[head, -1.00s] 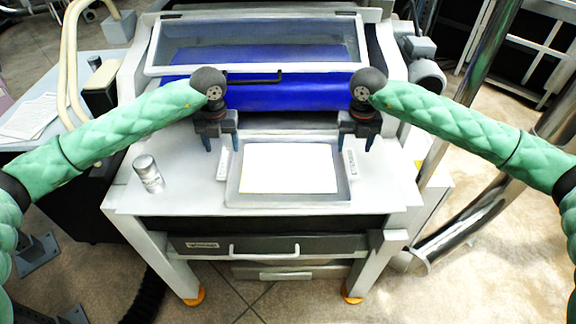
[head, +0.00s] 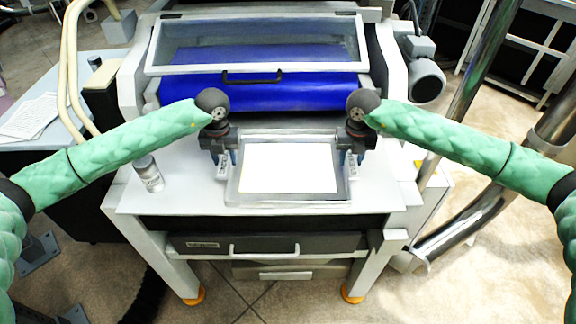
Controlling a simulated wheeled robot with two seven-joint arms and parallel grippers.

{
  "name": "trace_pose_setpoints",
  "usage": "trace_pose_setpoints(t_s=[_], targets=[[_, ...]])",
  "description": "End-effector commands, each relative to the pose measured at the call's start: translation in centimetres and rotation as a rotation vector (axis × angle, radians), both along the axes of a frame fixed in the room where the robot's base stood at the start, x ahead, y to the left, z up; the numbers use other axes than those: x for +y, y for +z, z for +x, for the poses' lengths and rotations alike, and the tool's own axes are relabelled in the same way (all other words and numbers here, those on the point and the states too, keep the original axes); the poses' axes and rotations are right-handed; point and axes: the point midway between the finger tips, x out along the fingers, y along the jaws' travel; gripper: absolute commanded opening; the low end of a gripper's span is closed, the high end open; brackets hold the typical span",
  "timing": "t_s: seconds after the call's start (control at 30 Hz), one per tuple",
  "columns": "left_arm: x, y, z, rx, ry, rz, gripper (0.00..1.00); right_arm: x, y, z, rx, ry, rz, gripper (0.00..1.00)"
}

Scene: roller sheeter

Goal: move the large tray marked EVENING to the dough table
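A large grey-rimmed tray (head: 288,199) with a white sheet-like filling lies flat on the white table (head: 190,190) in front of the roller machine. A pale upright handle stands at each short side; the lettering on it is too small to read. My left gripper (head: 222,160) is down at the tray's left handle, and my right gripper (head: 352,160) is down at its right handle. The fingers reach beside the handles; whether they press on them is too small to tell. The tray appears to rest on the table.
A metal canister (head: 149,173) stands on the table left of the tray. Behind are the blue roller (head: 300,92) and a clear guard (head: 260,42) with a black handle. A drawer (head: 265,243) is below the front edge. A side table (head: 35,125) with papers stands at left.

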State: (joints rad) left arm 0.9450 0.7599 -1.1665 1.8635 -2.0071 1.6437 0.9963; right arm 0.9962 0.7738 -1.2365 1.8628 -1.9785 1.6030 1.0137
Motion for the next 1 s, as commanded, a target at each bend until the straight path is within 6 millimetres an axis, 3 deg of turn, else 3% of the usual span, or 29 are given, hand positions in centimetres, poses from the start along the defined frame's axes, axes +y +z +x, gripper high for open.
trace_pose_setpoints(t_s=[0.03, 0.17, 0.2, 0.67, 1.0], targets=[[0.0, 0.0, 0.0, 0.000, 0.000, 0.000, 0.27, 0.0, 0.0, 0.0, 0.000, 0.000, 0.000, 0.27], [0.0, 0.0, 0.0, 0.000, 0.000, 0.000, 0.02, 0.0, 0.0, 0.0, 0.000, 0.000, 0.000, 0.02], [0.0, 0.0, 0.0, 0.000, 0.000, 0.000, 0.00, 0.0, 0.0, 0.0, 0.000, 0.000, 0.000, 0.00], [0.0, 0.4, 0.0, -0.001, 0.000, 0.000, 0.00, 0.0, 0.4, 0.1, -0.001, 0.000, 0.000, 0.00], [0.0, 2.2, 0.0, -0.001, 0.001, 0.000, 0.00, 0.0, 2.2, 0.1, -0.001, -0.001, 0.000, 0.00]])
